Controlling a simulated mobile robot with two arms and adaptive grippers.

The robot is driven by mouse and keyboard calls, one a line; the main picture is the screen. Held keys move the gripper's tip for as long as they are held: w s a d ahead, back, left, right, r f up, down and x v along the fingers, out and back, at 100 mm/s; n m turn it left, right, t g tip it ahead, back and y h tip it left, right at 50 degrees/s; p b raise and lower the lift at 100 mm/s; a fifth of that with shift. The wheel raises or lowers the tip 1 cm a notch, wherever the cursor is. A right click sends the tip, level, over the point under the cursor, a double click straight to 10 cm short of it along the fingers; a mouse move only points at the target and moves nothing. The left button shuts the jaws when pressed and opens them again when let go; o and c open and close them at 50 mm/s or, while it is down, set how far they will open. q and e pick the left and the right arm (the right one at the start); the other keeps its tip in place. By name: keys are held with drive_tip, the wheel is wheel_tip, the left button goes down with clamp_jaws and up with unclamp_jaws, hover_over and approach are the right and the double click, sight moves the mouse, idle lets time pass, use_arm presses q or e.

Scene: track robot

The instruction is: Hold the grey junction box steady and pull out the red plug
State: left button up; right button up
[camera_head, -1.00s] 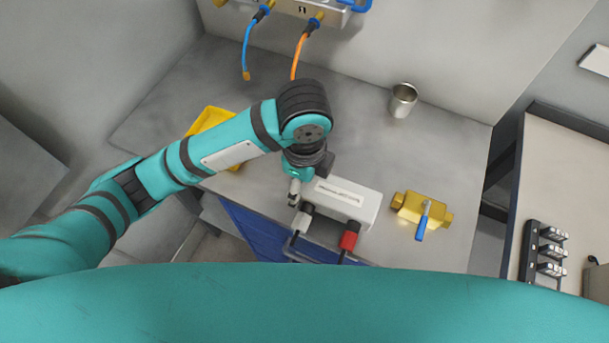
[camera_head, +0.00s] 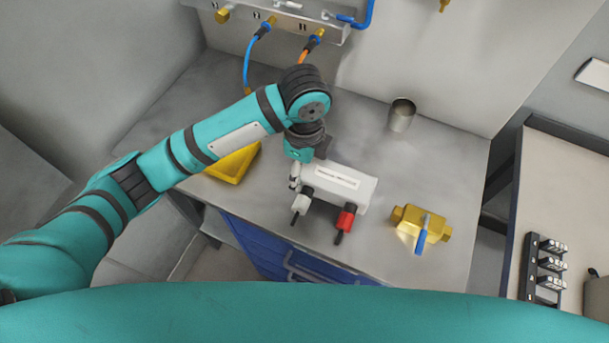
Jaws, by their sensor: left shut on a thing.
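The pale grey junction box (camera_head: 352,191) is at the bench's middle front, with a label strip on top. The red plug (camera_head: 346,217) is seated in its front side, with a short black lead pointing to the front. A white plug (camera_head: 303,201) sits beside it on the left, also with a black lead. My left gripper (camera_head: 296,177) is shut on the left end of the box; its fingers are partly hidden by the wrist. I cannot tell whether the box rests on the bench or is slightly above it. My right gripper is out of view.
A yellow tray (camera_head: 234,163) lies behind my left forearm. A metal cup (camera_head: 401,115) stands at the back right. A brass valve with a blue handle (camera_head: 421,229) lies right of the box. Blue and orange cables hang from a wall panel (camera_head: 284,21). Bench between box and cup is clear.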

use_arm(q)
drive_tip(key=shift+w+a, duration=0.1)
drive_tip(key=shift+w, duration=2.3)
drive_tip(key=shift+w+a, duration=0.15)
drive_tip(key=shift+w, duration=2.65)
drive_tip(key=shift+f+b, duration=0.1)
drive_tip(key=shift+b, duration=0.25)
drive_tip(key=shift+f+b, duration=0.75)
drive_tip(key=shift+f, duration=1.65)
drive_tip(key=shift+s+a+f, duration=0.1)
drive_tip(key=shift+f, duration=0.05)
drive_tip(key=o, duration=1)
drive_tip(key=c, duration=0.6)
